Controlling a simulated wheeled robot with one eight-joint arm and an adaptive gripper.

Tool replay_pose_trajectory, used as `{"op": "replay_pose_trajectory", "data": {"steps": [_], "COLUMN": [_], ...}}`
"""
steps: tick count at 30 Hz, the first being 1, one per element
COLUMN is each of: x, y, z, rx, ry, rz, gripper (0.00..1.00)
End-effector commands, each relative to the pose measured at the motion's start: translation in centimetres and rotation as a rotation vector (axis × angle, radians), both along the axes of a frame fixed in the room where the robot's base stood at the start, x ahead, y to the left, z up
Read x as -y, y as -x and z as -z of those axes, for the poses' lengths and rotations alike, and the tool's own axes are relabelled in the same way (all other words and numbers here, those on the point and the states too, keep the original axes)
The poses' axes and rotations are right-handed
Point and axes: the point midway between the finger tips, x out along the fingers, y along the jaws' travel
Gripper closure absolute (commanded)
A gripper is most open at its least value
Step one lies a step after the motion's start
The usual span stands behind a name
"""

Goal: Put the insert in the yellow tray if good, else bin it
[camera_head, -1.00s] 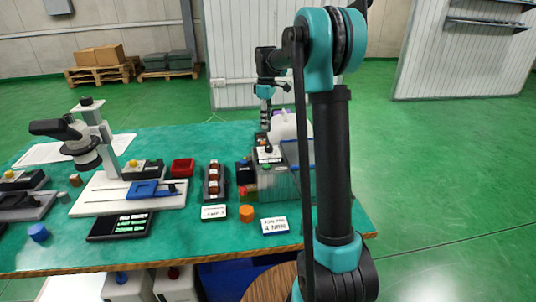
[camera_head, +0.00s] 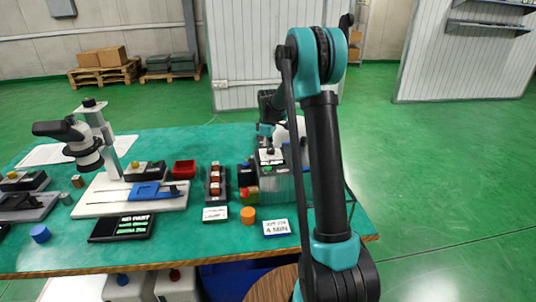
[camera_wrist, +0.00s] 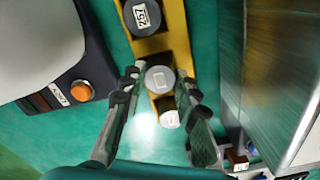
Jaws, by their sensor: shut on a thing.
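In the wrist view the yellow tray (camera_wrist: 173,35) lies below my gripper (camera_wrist: 158,76). My gripper is shut on a round grey insert (camera_wrist: 159,79) with a small square mark on its top. The insert is over the tray's lower part; I cannot tell whether it touches the tray. A dark round piece labelled 257 (camera_wrist: 142,14) sits in the tray's upper part. Another pale round piece (camera_wrist: 169,118) is at the tray's near end, between the fingers in the picture.
A white device with an orange button (camera_wrist: 82,90) stands close on the left in the wrist view; a metal wall (camera_wrist: 270,75) rises on the right. In the head view the grey tank (camera_head: 272,186), red box (camera_head: 184,167), microscope (camera_head: 80,140) and orange cylinder (camera_head: 248,215) stand on the table.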

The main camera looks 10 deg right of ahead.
Motion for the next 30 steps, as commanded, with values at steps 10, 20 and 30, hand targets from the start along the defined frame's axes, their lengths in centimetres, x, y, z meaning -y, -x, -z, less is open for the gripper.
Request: {"op": "replay_pose_trajectory", "data": {"steps": [10,20,30], "x": [0.0,0.0,0.0], "y": [0.0,0.0,0.0], "z": [0.4,0.3,-1.8], "rx": [0.0,0.0,0.0], "ry": [0.0,0.0,0.0], "rz": [0.0,0.0,0.0], "gripper": [1.0,0.49,0.49]}}
